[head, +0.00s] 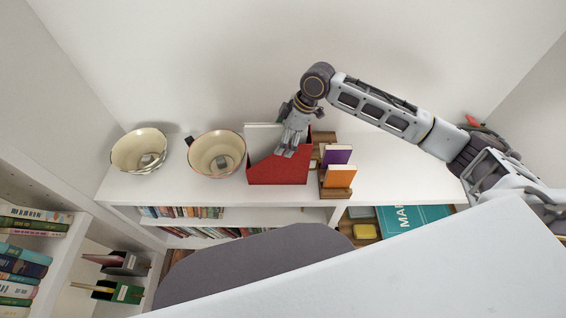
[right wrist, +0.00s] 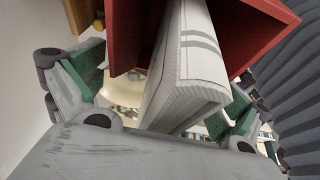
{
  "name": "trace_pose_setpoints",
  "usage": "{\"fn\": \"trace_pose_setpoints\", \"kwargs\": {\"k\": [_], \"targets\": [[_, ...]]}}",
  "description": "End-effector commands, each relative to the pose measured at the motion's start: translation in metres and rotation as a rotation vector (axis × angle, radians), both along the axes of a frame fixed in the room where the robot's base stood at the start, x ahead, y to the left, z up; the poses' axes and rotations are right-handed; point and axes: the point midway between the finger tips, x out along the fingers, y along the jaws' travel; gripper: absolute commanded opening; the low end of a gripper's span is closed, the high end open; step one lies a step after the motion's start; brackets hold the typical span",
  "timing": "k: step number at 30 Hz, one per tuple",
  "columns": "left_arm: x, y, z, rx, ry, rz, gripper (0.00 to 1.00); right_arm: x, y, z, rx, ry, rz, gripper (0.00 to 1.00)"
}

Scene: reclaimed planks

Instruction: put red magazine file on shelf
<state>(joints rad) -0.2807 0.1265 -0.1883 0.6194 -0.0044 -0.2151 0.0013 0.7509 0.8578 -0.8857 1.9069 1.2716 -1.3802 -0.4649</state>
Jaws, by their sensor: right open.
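The red magazine file (head: 275,172) stands upright on the white shelf top (head: 400,190), with white papers (head: 262,135) in it. My right gripper (head: 288,148) is over the file, pointing down, and hides part of its right side. In the right wrist view, the red file (right wrist: 262,35) and its papers (right wrist: 188,70) lie between the spread green-padded fingers of the open right gripper (right wrist: 165,100). I cannot tell whether a finger touches the file. My left gripper is not in view.
Two cream bowls (head: 140,152) (head: 217,155) stand left of the file. A wooden holder with a purple book (head: 337,155) and an orange book (head: 340,177) stands close on its right. Rows of books (head: 180,212) fill the compartment below.

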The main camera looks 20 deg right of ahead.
Motion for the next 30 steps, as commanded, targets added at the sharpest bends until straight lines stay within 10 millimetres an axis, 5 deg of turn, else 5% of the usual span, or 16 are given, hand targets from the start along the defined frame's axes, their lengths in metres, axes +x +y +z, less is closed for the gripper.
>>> {"fn": "trace_pose_setpoints", "kwargs": {"k": [7,24,30], "targets": [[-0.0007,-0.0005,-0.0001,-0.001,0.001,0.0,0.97,0.0,-0.0002,0.0001,0.0,0.0,0.0,0.99],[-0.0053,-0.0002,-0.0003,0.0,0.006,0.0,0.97,-0.0001,-0.0001,0.0001,0.0,0.0,0.0,0.25],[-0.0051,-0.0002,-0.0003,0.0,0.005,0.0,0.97,0.0009,0.0004,0.0023,0.002,-0.004,0.0,0.23]]}}
